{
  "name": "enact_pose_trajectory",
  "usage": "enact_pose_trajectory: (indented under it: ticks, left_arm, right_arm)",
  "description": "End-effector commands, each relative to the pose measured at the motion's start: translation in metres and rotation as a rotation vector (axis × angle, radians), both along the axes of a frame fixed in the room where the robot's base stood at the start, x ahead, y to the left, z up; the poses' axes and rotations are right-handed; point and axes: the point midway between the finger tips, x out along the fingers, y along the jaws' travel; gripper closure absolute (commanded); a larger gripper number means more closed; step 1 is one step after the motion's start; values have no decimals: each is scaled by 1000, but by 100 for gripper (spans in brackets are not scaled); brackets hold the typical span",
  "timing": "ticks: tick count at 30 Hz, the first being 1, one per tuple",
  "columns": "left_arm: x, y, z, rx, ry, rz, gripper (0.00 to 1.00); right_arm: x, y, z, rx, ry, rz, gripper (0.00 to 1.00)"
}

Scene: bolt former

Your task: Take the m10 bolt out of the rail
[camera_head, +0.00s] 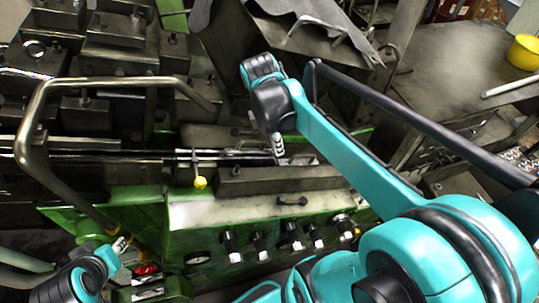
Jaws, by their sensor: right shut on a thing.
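The rail (230,155) is a narrow dark metal track running across the middle of the machine, above the green front. My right gripper (277,158) reaches down from the upper right, with its grey fingertips at the right part of the rail. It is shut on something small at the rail. The m10 bolt is too small and too covered by the fingers to make out clearly. My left gripper (121,243) is at the lower left, low in front of the machine and away from the rail. Its jaws are too small to judge.
A bent metal handle bar (40,120) arches over the left side of the machine. A yellow knob (200,183) stands just below the rail. Black knobs (262,243) line the green front. A yellow bucket (523,52) is at the far right. Dark blocks crowd the upper left.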

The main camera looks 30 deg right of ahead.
Motion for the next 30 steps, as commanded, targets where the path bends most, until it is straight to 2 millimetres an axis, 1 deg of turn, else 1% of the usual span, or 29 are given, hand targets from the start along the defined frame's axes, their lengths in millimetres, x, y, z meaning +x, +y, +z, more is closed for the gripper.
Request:
enact_pose_trajectory:
  ticks: [3,30]
  left_arm:
    - [0,0,6,0,0,0,68]
    - [0,0,39,0,0,0,68]
  right_arm:
    - [-1,-2,8,0,0,-1,100]
    - [-6,-20,52,0,0,0,100]
